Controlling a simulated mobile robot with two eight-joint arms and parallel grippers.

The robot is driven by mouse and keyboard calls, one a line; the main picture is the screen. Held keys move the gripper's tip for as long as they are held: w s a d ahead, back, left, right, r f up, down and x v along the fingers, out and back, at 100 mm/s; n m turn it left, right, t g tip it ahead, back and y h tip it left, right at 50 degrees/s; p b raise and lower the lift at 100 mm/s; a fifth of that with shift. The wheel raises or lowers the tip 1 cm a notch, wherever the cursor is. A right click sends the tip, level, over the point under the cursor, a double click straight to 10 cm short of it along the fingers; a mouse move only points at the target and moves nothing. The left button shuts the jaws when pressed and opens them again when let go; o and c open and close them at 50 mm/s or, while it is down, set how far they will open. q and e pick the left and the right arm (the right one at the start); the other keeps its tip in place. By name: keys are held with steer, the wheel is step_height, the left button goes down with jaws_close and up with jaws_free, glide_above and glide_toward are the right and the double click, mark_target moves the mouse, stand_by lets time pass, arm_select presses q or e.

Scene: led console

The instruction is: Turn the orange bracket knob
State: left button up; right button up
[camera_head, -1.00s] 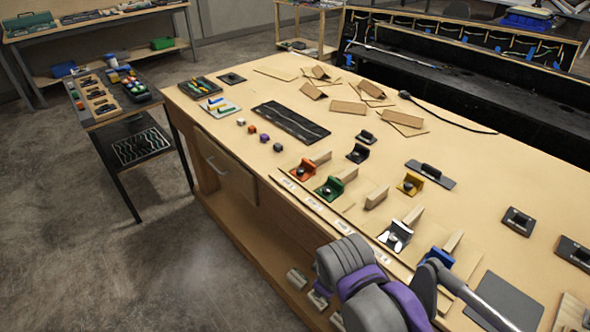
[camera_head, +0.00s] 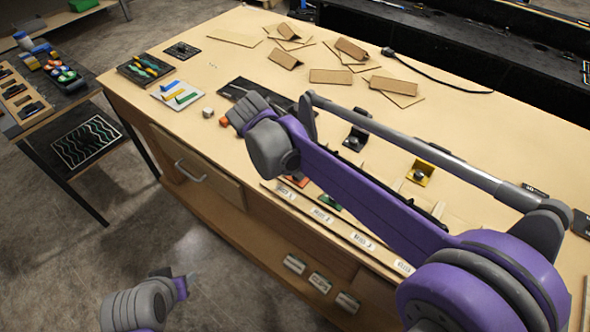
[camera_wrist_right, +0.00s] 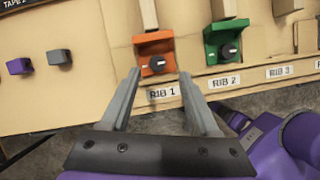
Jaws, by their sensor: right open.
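The orange bracket (camera_wrist_right: 155,46) with its black knob (camera_wrist_right: 157,63) stands above the label RIB 1 in the right wrist view. A wooden piece rises behind it. In the head view only a bit of the orange bracket (camera_head: 298,180) shows beneath my right arm. My right gripper (camera_wrist_right: 159,74) is open, its two fingers pointing at the bracket, with the knob between the tips in the picture. I see nothing held, and cannot tell if the fingers touch the bracket. My right gripper is hidden in the head view.
The green bracket (camera_wrist_right: 227,42) with a black knob stands close right of the orange one. A purple cube (camera_wrist_right: 18,66) and a grey cube (camera_wrist_right: 59,57) lie to the left.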

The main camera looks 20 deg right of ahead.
steer(key=shift+x, duration=2.05)
steer(key=shift+w, duration=0.2)
jaws_close()
